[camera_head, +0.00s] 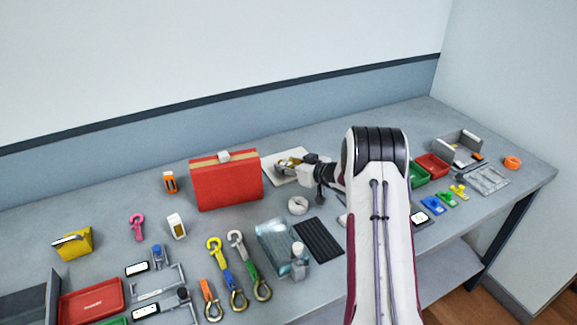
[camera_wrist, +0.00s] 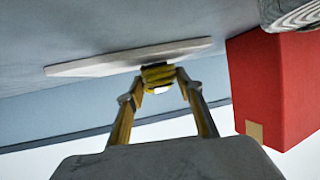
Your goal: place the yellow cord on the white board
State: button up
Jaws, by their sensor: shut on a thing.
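The white board (camera_head: 300,154) lies flat at the back of the table, just right of the red case. It also shows in the wrist view (camera_wrist: 95,66) as a thin pale slab. My gripper (camera_head: 287,163) is over the board, its fingers pointing at it. In the wrist view, my gripper (camera_wrist: 158,82) is shut on the yellow cord (camera_wrist: 157,74), a small bundled coil between the fingertips. The cord appears at or very close to the board's surface; I cannot tell whether it touches. My gripper hides part of the cord and board.
The red case (camera_head: 226,181) stands upright close to the left of the board and shows in the wrist view (camera_wrist: 280,85). A white roll (camera_head: 298,205) and a black ribbed mat (camera_head: 319,240) lie in front. Straps with hooks (camera_head: 238,262) lie front left.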

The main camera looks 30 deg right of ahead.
jog(key=shift+f, duration=0.25)
jog(key=o, duration=1.1)
jog(key=shift+r, duration=0.2)
jog(key=shift+v, duration=6)
